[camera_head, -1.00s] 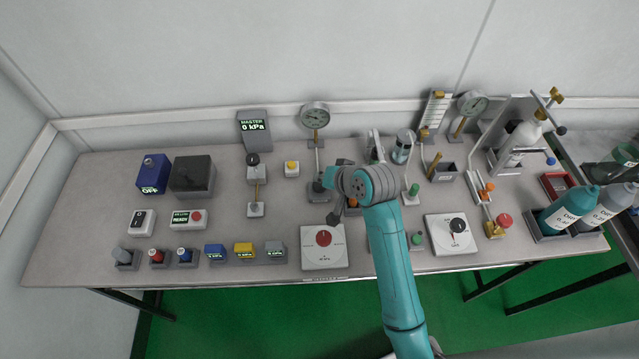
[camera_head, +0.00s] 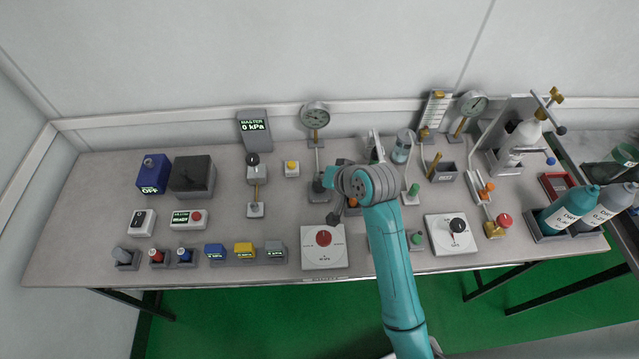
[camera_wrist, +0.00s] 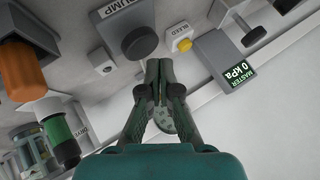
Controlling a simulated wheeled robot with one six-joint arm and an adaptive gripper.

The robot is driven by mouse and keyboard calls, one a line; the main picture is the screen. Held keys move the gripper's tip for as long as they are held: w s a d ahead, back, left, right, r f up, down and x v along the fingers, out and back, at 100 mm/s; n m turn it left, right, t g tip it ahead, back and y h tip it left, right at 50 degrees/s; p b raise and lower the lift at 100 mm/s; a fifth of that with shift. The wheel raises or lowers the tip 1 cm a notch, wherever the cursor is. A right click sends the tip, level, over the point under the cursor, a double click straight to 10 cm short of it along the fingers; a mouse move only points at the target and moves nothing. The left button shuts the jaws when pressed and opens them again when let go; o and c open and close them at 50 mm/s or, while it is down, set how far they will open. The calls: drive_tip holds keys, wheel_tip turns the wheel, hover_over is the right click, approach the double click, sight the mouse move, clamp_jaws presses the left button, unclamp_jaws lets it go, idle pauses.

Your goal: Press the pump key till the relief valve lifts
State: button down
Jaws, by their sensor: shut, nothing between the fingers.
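The pump key is a dark round knob (camera_wrist: 140,42) on a grey block marked PUMP in the wrist view. In the head view the grey pump block (camera_head: 317,190) stands below the dial gauge (camera_head: 315,116), just left of my wrist. My gripper (camera_wrist: 160,66) is shut and empty. Its fingertips appear close to the knob in the wrist view; I cannot tell whether they touch. In the head view the gripper is mostly hidden by my arm. The fingers partly cover the gauge face (camera_wrist: 165,120). I cannot make out which part is the relief valve.
The MASTER display (camera_head: 254,127) reads 0 kPa. A yellow button (camera_head: 292,168) marked BLEED in the wrist view (camera_wrist: 181,44) stands left of the pump. An orange cylinder (camera_wrist: 22,70) and a green-and-black one (camera_wrist: 60,137) stand on the other side. A red-knob dial plate (camera_head: 312,258) lies in front.

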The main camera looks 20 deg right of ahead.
drive_tip(key=shift+f, duration=0.1)
drive_tip(key=shift+f, duration=0.3)
drive_tip(key=shift+f, duration=0.9)
idle(1.1)
drive_tip(key=shift+r, duration=1.3)
drive_tip(key=shift+r, duration=2.5)
drive_tip(key=shift+s, duration=0.1)
